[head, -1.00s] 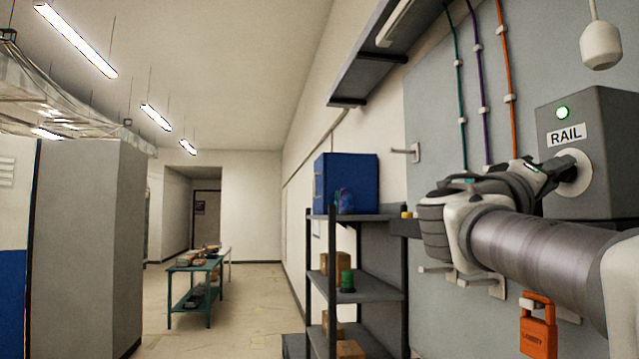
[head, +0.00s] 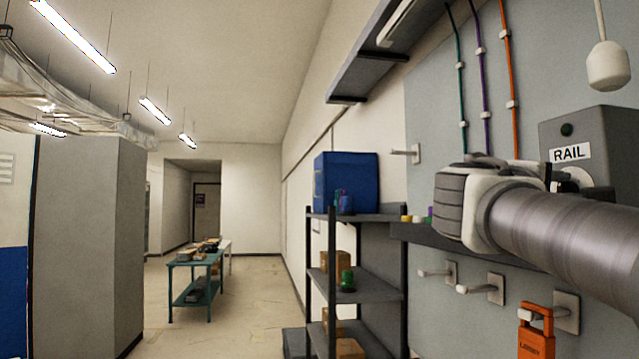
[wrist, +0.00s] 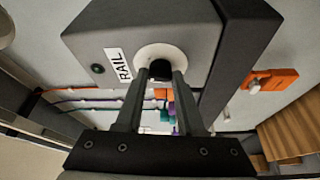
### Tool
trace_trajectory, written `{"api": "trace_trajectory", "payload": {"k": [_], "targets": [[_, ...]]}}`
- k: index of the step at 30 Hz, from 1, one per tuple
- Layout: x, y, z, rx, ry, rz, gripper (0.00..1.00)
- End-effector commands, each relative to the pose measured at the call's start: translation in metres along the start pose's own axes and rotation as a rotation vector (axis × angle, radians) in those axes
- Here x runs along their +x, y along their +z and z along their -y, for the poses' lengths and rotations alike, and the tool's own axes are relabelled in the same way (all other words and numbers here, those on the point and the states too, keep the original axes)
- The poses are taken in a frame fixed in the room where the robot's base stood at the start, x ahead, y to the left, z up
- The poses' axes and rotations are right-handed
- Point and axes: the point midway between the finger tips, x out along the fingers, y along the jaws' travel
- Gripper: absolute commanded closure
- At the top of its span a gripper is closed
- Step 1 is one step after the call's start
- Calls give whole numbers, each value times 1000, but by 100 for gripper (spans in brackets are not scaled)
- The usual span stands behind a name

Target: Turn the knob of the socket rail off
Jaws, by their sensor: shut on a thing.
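The grey box labelled RAIL (head: 610,135) is on the wall panel at the right in the head view, and its front fills the top of the wrist view (wrist: 185,22). Its small round lamp (head: 567,130) is dark. In the wrist view a black knob (wrist: 160,69) sits on a pale round plate (wrist: 150,52). My gripper (wrist: 160,80) is shut on the knob, with one finger on each side of it. Part of the knob is hidden by the fingers. In the head view my wrist hides the knob and fingers.
An orange padlock-shaped tag (head: 536,335) hangs on a wall hook below my arm. A white pendant (head: 608,66) hangs near the box. A shelf rack (head: 355,275) with a blue bin (head: 346,182) stands left of the panel. Open floor lies further left.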

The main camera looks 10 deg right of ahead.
Motion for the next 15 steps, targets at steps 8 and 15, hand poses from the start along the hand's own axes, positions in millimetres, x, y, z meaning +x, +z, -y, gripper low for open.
{"api": "trace_trajectory", "payload": {"k": [8,15], "targets": [[1,-1,-10,-243,-101,2,100],[1,-2,-12,-453,-189,1,100]]}}
